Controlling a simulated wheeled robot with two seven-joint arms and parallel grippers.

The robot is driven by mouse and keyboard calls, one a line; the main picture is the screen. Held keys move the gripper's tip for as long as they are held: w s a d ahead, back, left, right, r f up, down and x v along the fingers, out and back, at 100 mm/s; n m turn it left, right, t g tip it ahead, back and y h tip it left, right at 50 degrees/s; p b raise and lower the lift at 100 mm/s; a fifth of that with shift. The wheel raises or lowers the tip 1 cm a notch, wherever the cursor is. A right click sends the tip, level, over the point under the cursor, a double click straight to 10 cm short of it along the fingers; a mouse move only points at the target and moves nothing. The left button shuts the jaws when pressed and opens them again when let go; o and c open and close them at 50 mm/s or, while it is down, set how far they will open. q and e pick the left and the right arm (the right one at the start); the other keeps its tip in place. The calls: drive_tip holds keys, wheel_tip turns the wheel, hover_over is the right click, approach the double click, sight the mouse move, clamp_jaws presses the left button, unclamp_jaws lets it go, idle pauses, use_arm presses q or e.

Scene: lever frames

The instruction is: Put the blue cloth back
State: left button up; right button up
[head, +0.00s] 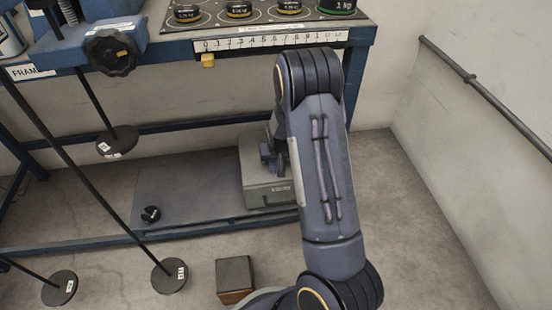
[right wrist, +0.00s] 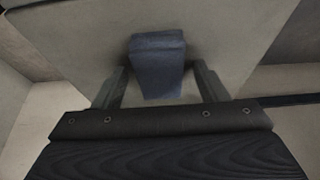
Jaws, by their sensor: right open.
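A folded-looking blue piece (right wrist: 157,65), which I take to be the blue cloth, lies against a pale surface in the right wrist view. My right gripper (right wrist: 161,78) is open, with one finger on each side of the blue piece and a gap showing at both sides. In the head view my right arm bends down in front of a grey box (head: 266,196) on the low shelf. A small dark blue shape (head: 268,156) shows at the box beside my arm; I cannot tell whether it is cloth or gripper. My left gripper is out of view.
The low shelf (head: 185,190) also holds a small black slotted piece (head: 151,214). A brown block (head: 235,278) stands on the floor. Rods with round discs (head: 117,141) hang at the left. A blue bench (head: 362,36) with weights is above. Floor at right is clear.

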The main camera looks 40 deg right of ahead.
drive_tip(key=shift+r, duration=0.1)
drive_tip(key=shift+r+p, duration=0.3)
drive_tip(key=s+a+r+y+p, duration=0.2)
drive_tip(key=s+a+r, duration=0.2)
drive_tip(key=r, duration=0.4)
drive_tip(key=s+a+r+t+y+p, duration=0.1)
drive_tip(key=s+a+r, duration=0.4)
drive_tip(key=r, duration=0.3)
drive_tip(key=s+a+r+y+p, duration=0.2)
drive_tip(key=s+a+r, duration=0.2)
drive_tip(key=r, duration=0.3)
drive_tip(key=s+a+r+n, duration=0.2)
drive_tip(key=s+a, duration=0.2)
drive_tip(key=s, duration=0.2)
drive_tip(key=s+a+r+n+y, duration=0.1)
drive_tip(key=s+a+r+n, duration=0.1)
drive_tip(key=s+a, duration=0.2)
drive_tip(key=s, duration=0.3)
drive_tip(key=shift+s+a+r+t, duration=0.2)
drive_tip(key=shift+a+r+t, duration=0.1)
drive_tip(key=shift+r+t, duration=0.1)
